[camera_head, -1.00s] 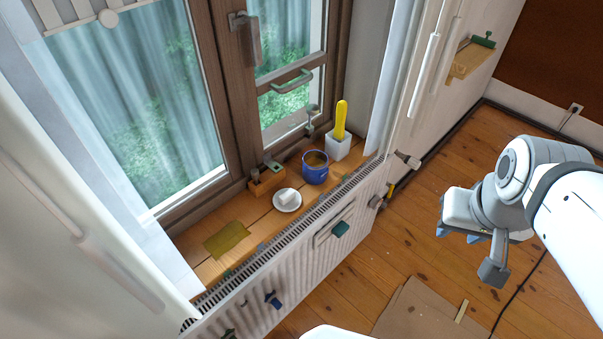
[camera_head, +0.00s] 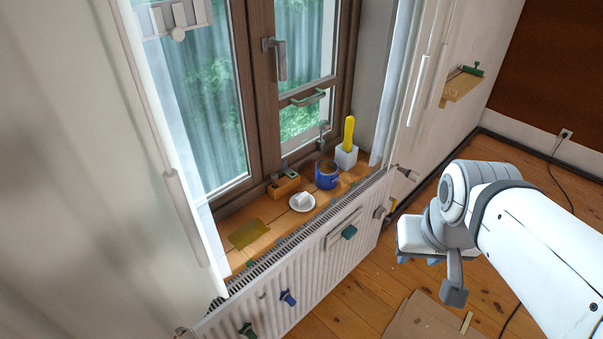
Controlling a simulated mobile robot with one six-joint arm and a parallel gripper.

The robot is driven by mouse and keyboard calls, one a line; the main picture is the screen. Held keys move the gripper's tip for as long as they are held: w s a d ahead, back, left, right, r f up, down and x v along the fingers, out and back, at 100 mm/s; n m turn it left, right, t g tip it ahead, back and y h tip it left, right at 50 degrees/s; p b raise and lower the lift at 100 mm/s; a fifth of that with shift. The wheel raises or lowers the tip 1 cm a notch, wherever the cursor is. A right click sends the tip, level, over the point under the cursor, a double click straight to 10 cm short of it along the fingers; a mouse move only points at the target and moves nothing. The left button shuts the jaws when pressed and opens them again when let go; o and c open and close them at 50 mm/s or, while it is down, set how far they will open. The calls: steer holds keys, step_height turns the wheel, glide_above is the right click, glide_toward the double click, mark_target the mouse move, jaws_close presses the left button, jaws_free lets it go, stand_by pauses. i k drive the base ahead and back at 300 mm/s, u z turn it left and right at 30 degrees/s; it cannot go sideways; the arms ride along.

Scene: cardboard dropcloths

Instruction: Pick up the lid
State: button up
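A small white round dish-like piece (camera_head: 312,207) with a white block (camera_head: 303,198) on it lies on the wooden windowsill, left of a blue can (camera_head: 327,176). I cannot tell for sure whether this round piece is the lid; no other lid is clear to see. The can is open at the top with brown contents. My gripper (camera_head: 420,260) is at the right, over the wooden floor and well apart from the sill. Its two blue fingertips show apart beneath the white body, and I see nothing between them.
A white holder with a yellow-handled tool (camera_head: 348,135) stands right of the can. A wooden box (camera_head: 284,186) stands behind the dish. A ribbed radiator (camera_head: 300,262) with clamps on its front runs below the sill. Tape (camera_head: 247,233) lies on the sill's left part. Cardboard (camera_head: 420,322) lies on the floor.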

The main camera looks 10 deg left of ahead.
mark_target(303, 202)
steer(key=i, duration=1)
steer(key=u, duration=0.1)
